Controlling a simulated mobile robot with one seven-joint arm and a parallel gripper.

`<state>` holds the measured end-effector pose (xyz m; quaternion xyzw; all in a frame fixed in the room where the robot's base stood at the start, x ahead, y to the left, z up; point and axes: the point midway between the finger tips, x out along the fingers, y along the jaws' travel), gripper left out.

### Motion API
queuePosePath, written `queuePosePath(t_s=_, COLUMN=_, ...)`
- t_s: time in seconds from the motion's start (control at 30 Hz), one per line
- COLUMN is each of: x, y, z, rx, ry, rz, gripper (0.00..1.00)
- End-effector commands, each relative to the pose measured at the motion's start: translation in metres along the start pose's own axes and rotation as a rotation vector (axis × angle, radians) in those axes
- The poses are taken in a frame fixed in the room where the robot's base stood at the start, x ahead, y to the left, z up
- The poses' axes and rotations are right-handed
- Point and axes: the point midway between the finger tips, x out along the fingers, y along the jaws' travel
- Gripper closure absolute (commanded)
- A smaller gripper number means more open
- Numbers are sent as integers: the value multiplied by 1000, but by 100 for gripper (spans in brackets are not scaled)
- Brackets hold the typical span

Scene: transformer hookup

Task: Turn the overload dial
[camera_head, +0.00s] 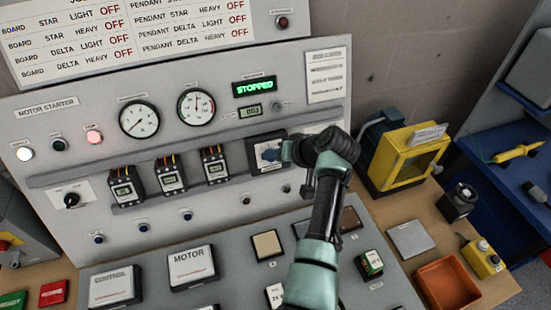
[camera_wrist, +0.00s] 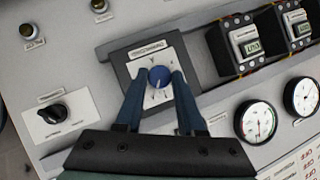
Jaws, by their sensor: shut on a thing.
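The overload dial is a round blue knob (camera_wrist: 159,75) on a white faceplate in a dark square housing (camera_wrist: 119,57). In the head view the dark housing (camera_head: 256,139) sits at the right end of the panel's rail, and a bit of blue shows at the fingers there, so knob and fingertips are hard to tell apart. My gripper (camera_wrist: 158,80) has its two blue fingers on either side of the knob, shut on it. In the head view my gripper (camera_head: 277,152) reaches the dial from the right. A white mark on the knob points toward the faceplate's scale marks.
Three small digital relays (camera_head: 170,174) stand on the rail left of the dial. Two gauges (camera_head: 139,119) and a green display reading STOPPED (camera_head: 254,87) are above. A yellow box (camera_head: 405,158) stands right of my wrist. A lower sloped board (camera_head: 232,263) lies below.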

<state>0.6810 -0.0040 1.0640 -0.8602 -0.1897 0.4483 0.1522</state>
Motion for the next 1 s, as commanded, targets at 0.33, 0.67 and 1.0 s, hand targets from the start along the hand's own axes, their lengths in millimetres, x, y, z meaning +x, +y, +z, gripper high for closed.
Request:
queuePosePath(t_s=0.33, x=1, y=0, z=2, rx=42, ry=-1, rz=-27, gripper=100)
queuePosePath(t_s=0.67, x=1, y=0, z=2, rx=42, ry=-1, rz=-27, gripper=58)
queuePosePath(t_s=1.0, x=0, y=0, z=1, rx=41, ry=1, rz=-26, gripper=32)
